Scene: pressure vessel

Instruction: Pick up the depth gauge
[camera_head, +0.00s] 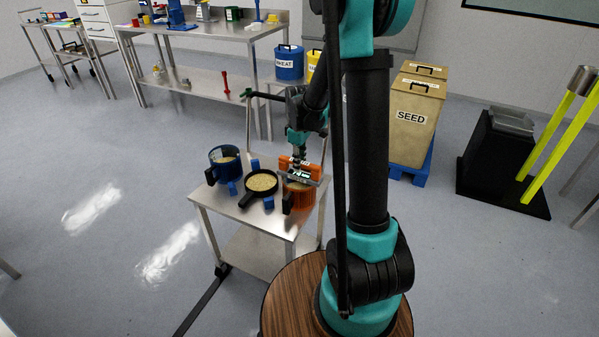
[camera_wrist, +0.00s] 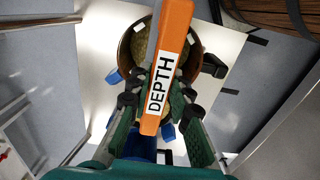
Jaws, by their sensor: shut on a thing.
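The depth gauge (camera_wrist: 171,60) is an orange bar with a white label reading DEPTH, and it fills the middle of the wrist view. My gripper (camera_wrist: 160,98) has its green and black fingers on either side of the bar, shut on it. In the head view my gripper (camera_head: 298,152) is over the right side of the small steel cart, with the orange gauge (camera_head: 286,163) at its fingers, just above an orange pot (camera_head: 300,197). A grain-filled round pot (camera_wrist: 128,52) is behind the gauge in the wrist view. Whether the gauge touches the pot is hidden.
The steel cart (camera_head: 213,195) also bears a black pan of grain (camera_head: 262,182) and a blue pot (camera_head: 224,160), with small blue blocks beside them. A seed bin (camera_head: 412,120) stands behind to the right. A long bench (camera_head: 215,85) is at the back. Left floor is clear.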

